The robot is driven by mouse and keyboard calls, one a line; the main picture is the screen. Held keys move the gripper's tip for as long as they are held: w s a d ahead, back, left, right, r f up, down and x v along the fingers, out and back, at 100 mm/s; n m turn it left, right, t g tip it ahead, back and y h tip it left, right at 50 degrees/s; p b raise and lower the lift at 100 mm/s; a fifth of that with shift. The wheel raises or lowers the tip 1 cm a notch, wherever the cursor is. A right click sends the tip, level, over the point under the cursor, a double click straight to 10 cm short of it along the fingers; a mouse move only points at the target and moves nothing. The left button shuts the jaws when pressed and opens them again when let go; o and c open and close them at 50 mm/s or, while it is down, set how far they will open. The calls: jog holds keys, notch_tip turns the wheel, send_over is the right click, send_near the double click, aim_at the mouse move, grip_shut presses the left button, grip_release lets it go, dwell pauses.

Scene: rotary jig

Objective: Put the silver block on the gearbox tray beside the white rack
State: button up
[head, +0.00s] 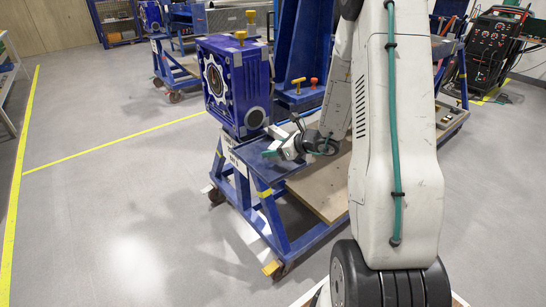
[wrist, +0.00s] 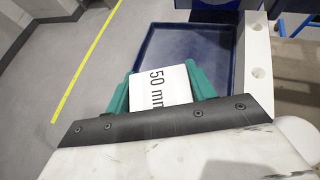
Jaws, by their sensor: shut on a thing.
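The silver block (wrist: 160,88) looks pale, almost white, in the wrist view and has "50 mm" printed on its face. My gripper (wrist: 161,74) is shut on it, with a teal finger on each side. The blue gearbox tray (wrist: 180,32) lies beyond the block, its bare floor showing. I cannot tell the height of the block above it. The white rack (wrist: 257,48), with round holes, stands along the tray's right side. In the head view my gripper (head: 274,143) is over the tray (head: 258,162) on the blue cart; the block is not clear there.
A blue gearbox (head: 234,82) stands at the cart's back left, close to my gripper. A tall blue frame (head: 302,50) rises behind. A brown board (head: 322,185) lies on the cart's right part. Open grey floor (head: 110,190) lies to the left.

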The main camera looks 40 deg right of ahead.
jog(key=shift+f, duration=1.65)
jog(key=shift+a+f, duration=0.1)
jog(key=shift+f, duration=0.05)
jog(key=o, duration=1.3)
jog(key=shift+c, duration=0.2)
